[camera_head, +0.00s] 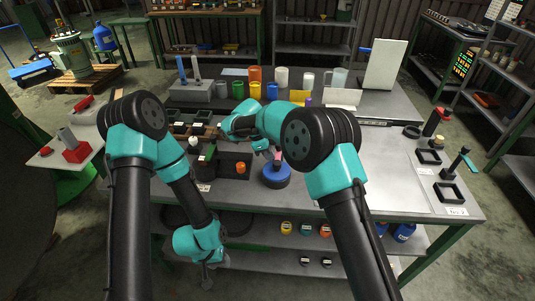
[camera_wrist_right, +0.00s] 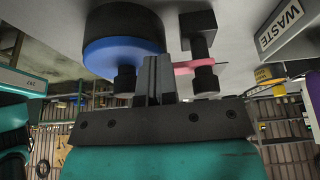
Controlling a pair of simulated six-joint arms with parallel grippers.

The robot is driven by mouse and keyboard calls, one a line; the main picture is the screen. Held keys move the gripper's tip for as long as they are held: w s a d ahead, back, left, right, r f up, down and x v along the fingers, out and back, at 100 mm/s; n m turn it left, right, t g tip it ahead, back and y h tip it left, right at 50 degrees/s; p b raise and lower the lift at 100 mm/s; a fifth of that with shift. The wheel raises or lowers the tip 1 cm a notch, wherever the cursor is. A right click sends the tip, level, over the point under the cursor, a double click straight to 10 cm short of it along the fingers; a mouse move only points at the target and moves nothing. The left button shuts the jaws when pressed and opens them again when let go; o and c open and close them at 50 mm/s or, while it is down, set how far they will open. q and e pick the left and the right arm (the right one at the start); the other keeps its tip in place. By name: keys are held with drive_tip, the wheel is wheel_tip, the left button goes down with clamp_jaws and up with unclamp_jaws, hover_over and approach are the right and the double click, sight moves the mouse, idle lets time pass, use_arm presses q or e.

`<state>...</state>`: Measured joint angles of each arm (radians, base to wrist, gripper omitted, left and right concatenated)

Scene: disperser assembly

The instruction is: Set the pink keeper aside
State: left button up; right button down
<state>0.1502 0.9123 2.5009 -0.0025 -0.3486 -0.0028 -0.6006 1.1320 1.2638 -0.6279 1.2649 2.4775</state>
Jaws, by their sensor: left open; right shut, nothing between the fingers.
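The pink keeper (camera_wrist_right: 186,69) shows as a thin pink strip beside a dark post (camera_wrist_right: 198,35) in the right wrist view, partly hidden by dark parts. A small pink spot (camera_head: 277,156) shows above the blue round base (camera_head: 277,177) in the head view. The blue base also shows in the wrist view (camera_wrist_right: 112,52), with a dark body. My right gripper (camera_wrist_right: 158,78) is shut and empty, its fingers together between the blue base and the pink strip; I cannot tell whether they touch either. My left gripper (camera_head: 208,277) hangs open and empty, low at the table's front left.
A grey bin labelled WASTE (camera_wrist_right: 285,25) is at the wrist view's upper right. A black tray with an orange part (camera_head: 240,168) lies left of the blue base. Coloured cups (camera_head: 255,88) stand behind.

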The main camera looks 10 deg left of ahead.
drive_tip(key=shift+s+d+n+t, duration=0.2)
drive_tip(key=shift+d+n+t, duration=0.25)
drive_tip(key=shift+n, duration=0.55)
drive_tip(key=shift+s+d+n+t, duration=0.2)
drive_tip(key=shift+d+n+t, duration=0.3)
drive_tip(key=shift+n, duration=0.7)
drive_tip(key=shift+d, duration=0.4)
drive_tip(key=shift+s, duration=0.1)
drive_tip(key=shift+s+a, duration=0.2)
drive_tip(key=shift+a, duration=0.3)
drive_tip(key=shift+s+a, duration=0.3)
drive_tip(key=shift+a, duration=0.3)
drive_tip(key=shift+s+a, duration=0.25)
drive_tip(key=shift+a, duration=0.35)
drive_tip(key=v, duration=1)
